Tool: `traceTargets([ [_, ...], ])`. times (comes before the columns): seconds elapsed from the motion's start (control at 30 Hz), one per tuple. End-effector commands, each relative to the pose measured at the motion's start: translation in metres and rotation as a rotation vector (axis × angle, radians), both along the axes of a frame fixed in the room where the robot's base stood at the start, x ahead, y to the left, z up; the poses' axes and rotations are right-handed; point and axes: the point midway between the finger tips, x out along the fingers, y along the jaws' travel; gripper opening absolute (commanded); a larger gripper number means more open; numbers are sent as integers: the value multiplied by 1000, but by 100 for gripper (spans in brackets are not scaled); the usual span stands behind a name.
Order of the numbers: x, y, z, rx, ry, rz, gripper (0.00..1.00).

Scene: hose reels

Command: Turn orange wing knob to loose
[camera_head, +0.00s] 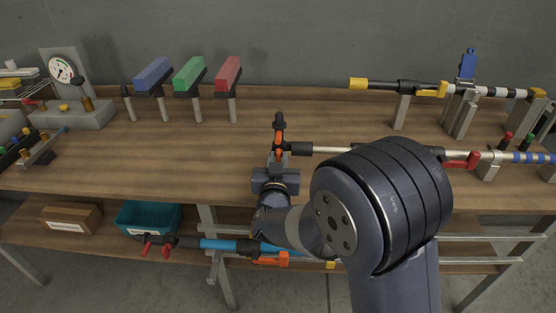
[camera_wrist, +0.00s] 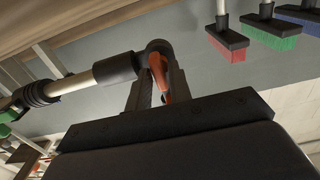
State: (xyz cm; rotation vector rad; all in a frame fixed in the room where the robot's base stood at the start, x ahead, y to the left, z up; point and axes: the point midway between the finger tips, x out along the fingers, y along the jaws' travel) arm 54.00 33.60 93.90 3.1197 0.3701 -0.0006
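The orange wing knob (camera_head: 279,140) is at the black end fitting of a silver horizontal pipe (camera_head: 330,150), near the bench's middle. In the wrist view the orange wing (camera_wrist: 158,68) shows narrow, below the black pipe end (camera_wrist: 158,47). My gripper (camera_head: 277,157) points at it from the bench's front side. In the wrist view my two dark fingers (camera_wrist: 160,82) stand either side of the orange wing, close to it. The right finger looks very near or touching. I cannot tell whether both press on it. Part of the knob is hidden by the fingers.
A gauge stand (camera_head: 65,75) is at far left. A second rail (camera_head: 380,86) with a yellow end is at back right. A teal bin (camera_head: 149,217) and blue pipe (camera_head: 217,244) lie below.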

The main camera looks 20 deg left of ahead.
Motion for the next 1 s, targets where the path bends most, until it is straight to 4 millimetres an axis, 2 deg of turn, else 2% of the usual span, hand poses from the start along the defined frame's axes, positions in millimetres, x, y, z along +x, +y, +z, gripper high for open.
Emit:
traceTargets([
  [0.1,0,0,0,0,0,0,0],
  [0.47,0,0,1,-45,-11,0,0],
  [0.67,0,1,2,-156,-39,0,0],
  [1.0,-1,2,1,-457,-110,1,0],
])
